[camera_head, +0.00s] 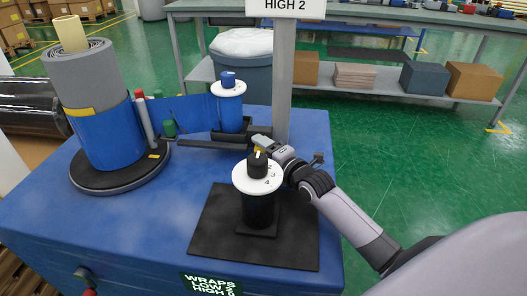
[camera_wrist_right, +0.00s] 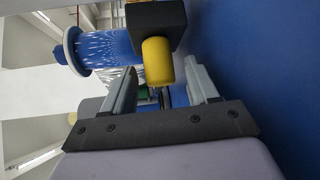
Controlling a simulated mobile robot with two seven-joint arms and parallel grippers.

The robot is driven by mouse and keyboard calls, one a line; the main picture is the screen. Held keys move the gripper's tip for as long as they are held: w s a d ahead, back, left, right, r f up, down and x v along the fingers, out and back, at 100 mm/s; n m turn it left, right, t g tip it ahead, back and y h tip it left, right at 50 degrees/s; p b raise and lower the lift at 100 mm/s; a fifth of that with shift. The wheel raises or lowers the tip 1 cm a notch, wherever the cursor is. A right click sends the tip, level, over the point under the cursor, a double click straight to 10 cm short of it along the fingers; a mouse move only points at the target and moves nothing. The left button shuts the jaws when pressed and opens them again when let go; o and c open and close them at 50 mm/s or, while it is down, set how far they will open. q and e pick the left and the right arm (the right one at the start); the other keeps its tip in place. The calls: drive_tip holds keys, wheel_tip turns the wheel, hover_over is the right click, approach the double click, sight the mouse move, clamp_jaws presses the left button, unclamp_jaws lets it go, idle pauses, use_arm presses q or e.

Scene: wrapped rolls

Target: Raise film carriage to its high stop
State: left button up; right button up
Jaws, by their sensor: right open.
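The film carriage shows in the head view as a black bracket (camera_head: 258,131) low on the grey mast (camera_head: 284,85), with a blue film roll (camera_head: 231,108) standing on it. In the right wrist view I see its black block (camera_wrist_right: 157,22), yellow handle (camera_wrist_right: 158,62) and the blue roll (camera_wrist_right: 105,47). My right gripper (camera_head: 262,146) is open at the carriage, behind the dial in the head view. In the wrist view the handle's end is between its fingertips (camera_wrist_right: 161,70), with gaps at both sides. My left gripper is out of view.
A dial (camera_head: 257,180) with a black knob and white numbered disc stands in front of the carriage. A wrapped roll (camera_head: 107,130) stands on a black turntable (camera_head: 120,178) at left, with film stretched toward the carriage. A sign (camera_head: 284,6) reads "HIGH 2"; a front panel (camera_head: 211,284) is partly legible.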

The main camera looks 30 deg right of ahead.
clamp_jaws()
wheel_tip(320, 180, up, 11)
drive_tip(key=p, duration=1)
drive_tip(key=shift+w+f, duration=0.1)
drive_tip(key=shift+f, duration=0.1)
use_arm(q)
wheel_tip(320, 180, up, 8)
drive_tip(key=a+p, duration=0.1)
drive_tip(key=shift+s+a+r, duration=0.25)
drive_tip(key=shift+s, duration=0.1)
use_arm(e)
drive_tip(key=shift+r, duration=0.65)
unclamp_jaws()
drive_tip(key=shift+r, duration=0.1)
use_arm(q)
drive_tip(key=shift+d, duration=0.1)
use_arm(e)
drive_tip(key=shift+f, duration=0.2)
